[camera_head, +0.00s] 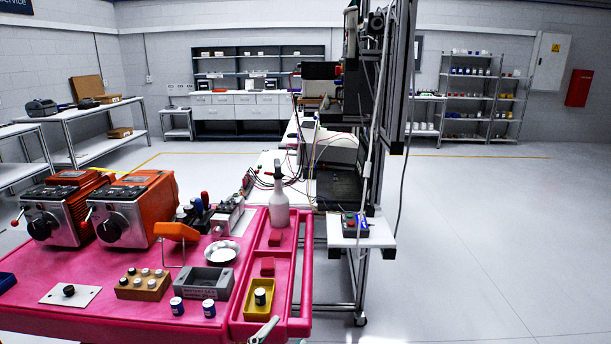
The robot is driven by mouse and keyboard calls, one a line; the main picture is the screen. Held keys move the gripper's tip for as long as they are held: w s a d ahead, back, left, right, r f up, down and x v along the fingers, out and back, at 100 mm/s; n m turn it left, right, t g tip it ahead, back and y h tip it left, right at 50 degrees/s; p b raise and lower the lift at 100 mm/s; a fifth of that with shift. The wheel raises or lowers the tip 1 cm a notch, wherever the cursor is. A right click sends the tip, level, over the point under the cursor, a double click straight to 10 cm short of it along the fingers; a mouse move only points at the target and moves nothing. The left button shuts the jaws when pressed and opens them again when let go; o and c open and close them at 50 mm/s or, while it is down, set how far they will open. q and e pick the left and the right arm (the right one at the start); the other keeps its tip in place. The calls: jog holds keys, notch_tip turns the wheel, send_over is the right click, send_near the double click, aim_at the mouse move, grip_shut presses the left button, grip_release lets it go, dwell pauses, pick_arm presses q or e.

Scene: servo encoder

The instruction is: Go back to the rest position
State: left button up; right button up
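Neither of my grippers can be made out in the head view, and no arm of mine shows clearly. The pink cart top (40,318) fills the lower left, with two orange-and-grey machines (135,212) at its back left. A grey open box (205,281), a wooden block with several pegs (143,284) and a silver dish (221,252) stand on it. A yellow bin (249,306) holding a small dark, white-topped cylinder lies in the cart's right-hand compartment. A pale elongated item (263,331) at the bottom edge is partly cut off.
A white spray bottle (279,212) stands at the cart's back right. A tall dark equipment rack (385,110) with a small white shelf (355,235) stands to the right of the cart. The floor (490,250) on the right is clear. Workbenches and shelves line the far walls.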

pick_arm(q)
jog(key=s+a+f+n+g+y, duration=0.2)
jog(key=s+a+f+n+y, duration=0.1)
jog(key=f, duration=0.6)
jog(key=s+a+f+n+g+y, duration=0.2)
jog(key=s+a+f, duration=0.4)
jog(key=f, duration=0.4)
jog(key=s+a+f+n+g+y, duration=0.2)
jog(key=s+a+f+n+y, duration=0.2)
jog(key=f, duration=0.6)
jog(key=shift+s+a, duration=0.65)
jog(key=shift+a, duration=0.6)
